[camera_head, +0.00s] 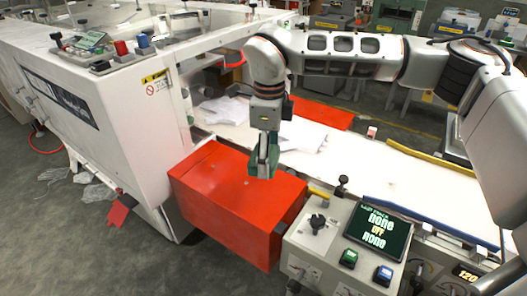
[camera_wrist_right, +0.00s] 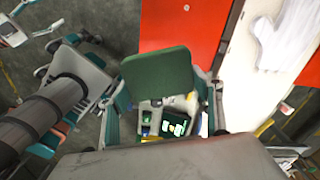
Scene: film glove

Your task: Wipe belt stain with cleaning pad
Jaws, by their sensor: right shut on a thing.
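My right gripper (camera_head: 264,165) is shut on the green cleaning pad (camera_head: 272,150) and holds it in front of the belt, over the red cover in the picture. In the right wrist view the pad (camera_wrist_right: 158,75) shows as a flat, dark green square between the fingers. The white belt (camera_head: 410,180) runs from the machine opening toward the lower right, behind the gripper. I cannot make out a clear stain on it; the arm and gripper hide part of it. My left gripper is out of view.
White gloves (camera_head: 303,134) lie on the belt near the machine opening. A red box-shaped cover (camera_head: 235,205) stands before the belt. A control box with a screen (camera_head: 377,232) and knobs stands at the front right. A blue edge strip (camera_head: 430,217) and a yellow rail (camera_head: 430,162) flank the belt.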

